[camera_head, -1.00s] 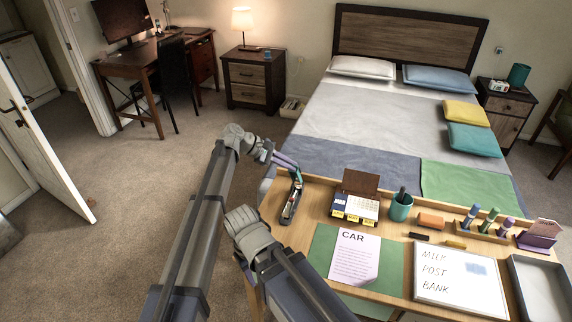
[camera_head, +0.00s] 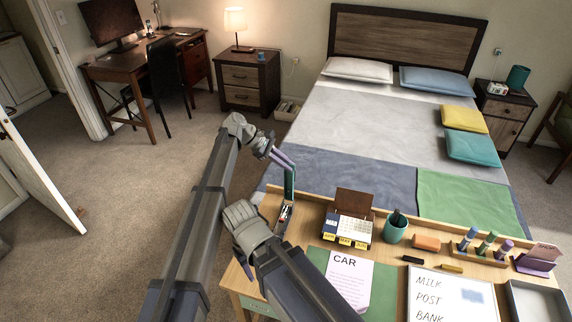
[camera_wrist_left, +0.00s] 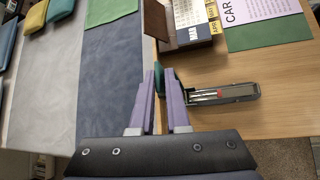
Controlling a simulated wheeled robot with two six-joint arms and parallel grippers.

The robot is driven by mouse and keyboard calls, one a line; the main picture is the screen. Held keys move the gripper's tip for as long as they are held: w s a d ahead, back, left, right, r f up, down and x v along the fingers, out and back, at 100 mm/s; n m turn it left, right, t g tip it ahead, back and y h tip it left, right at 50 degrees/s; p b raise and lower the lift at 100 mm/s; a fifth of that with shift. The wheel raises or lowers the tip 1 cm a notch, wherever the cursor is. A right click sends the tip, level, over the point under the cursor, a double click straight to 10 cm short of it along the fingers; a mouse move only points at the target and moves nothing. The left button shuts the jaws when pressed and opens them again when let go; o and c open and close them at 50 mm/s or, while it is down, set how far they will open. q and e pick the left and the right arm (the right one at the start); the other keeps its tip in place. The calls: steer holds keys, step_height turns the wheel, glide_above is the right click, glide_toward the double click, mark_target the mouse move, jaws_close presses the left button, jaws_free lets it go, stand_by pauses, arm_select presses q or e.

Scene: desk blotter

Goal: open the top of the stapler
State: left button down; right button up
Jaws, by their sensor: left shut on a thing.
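The stapler (camera_head: 285,215) is at the left end of the desk, partly behind my other arm. Its teal top (camera_head: 290,186) stands up steeply from the base. My left gripper (camera_head: 284,161) is shut on the upper end of this top. In the left wrist view, the purple fingers (camera_wrist_left: 161,100) have the teal top (camera_wrist_left: 166,78) between them, seen nearly end-on. The stapler's dark base (camera_wrist_left: 223,94) lies open there, showing a silvery channel and a red piece.
A desk calendar (camera_head: 347,228) stands right of the stapler, with a teal pen cup (camera_head: 395,229) beyond it. A CAR sheet (camera_head: 347,281) lies on a green blotter (camera_head: 384,285). The bed (camera_head: 362,181) is behind the desk's raised back edge.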

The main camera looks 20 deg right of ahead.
arm_select(q)
steer(key=shift+w+d, duration=0.25)
steer(key=shift+w, duration=0.1)
steer(key=c, duration=1)
jaws_free()
steer(key=p+v, duration=0.5)
steer(key=v, duration=0.3)
